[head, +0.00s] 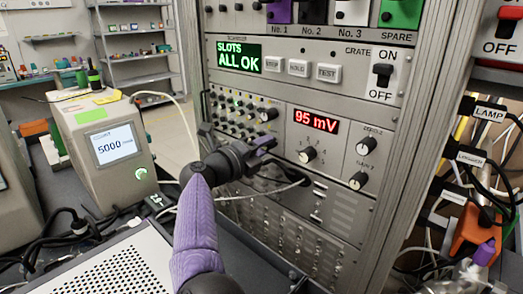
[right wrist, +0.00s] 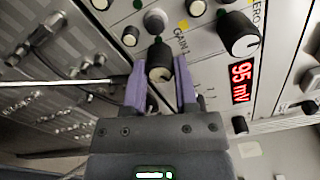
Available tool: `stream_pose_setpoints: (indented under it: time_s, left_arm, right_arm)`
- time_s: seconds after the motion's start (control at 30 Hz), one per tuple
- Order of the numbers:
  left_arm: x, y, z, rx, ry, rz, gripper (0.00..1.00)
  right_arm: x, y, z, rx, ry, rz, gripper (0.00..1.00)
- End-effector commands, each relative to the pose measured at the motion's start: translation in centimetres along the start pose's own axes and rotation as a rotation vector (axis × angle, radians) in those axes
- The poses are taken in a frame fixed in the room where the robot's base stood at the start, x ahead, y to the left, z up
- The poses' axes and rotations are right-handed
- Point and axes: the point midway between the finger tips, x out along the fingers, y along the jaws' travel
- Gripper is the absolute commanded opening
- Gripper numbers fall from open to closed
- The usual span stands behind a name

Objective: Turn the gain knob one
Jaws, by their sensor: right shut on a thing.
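The gain knob one (right wrist: 159,62), a black knob with a pale face beside the label GAIN 1, is in the middle of the right wrist view. My right gripper (right wrist: 161,80) is shut on it, with one purple finger on each side. In the head view my right gripper (head: 264,146) is at the panel, left of the red display (head: 316,121) reading 95 mV. There the gripper hides most of the knob. My left gripper is not in view.
A larger black knob (right wrist: 238,34) and several small knobs sit close around the gripped one. A pale cable (right wrist: 80,84) runs just left of the fingers. A green display (head: 239,57) reads SLOTS ALL OK. A beige box (head: 100,135) with a screen stands at left.

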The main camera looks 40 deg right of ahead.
Motion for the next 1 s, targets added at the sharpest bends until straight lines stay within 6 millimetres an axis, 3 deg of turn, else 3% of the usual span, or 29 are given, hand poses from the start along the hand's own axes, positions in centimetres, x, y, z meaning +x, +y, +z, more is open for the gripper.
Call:
stream_pose_setpoints:
  time_s: [0.63,0.67,0.8,1.0]
  left_arm:
    - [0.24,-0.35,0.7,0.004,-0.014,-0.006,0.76]
    - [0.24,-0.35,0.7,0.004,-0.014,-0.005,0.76]
    - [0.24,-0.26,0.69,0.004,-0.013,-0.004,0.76]
    - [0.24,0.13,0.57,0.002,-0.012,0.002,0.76]
  right_arm:
    - [-0.03,0.2,-0.09,0.042,0.002,0.004,0.0]
    - [-0.03,0.2,-0.09,0.042,0.002,0.004,0.4]
    - [-0.02,0.15,-0.07,0.043,0.002,0.003,0.7]
    - [0.0,0.08,-0.04,0.043,0.001,0.002,0.72]
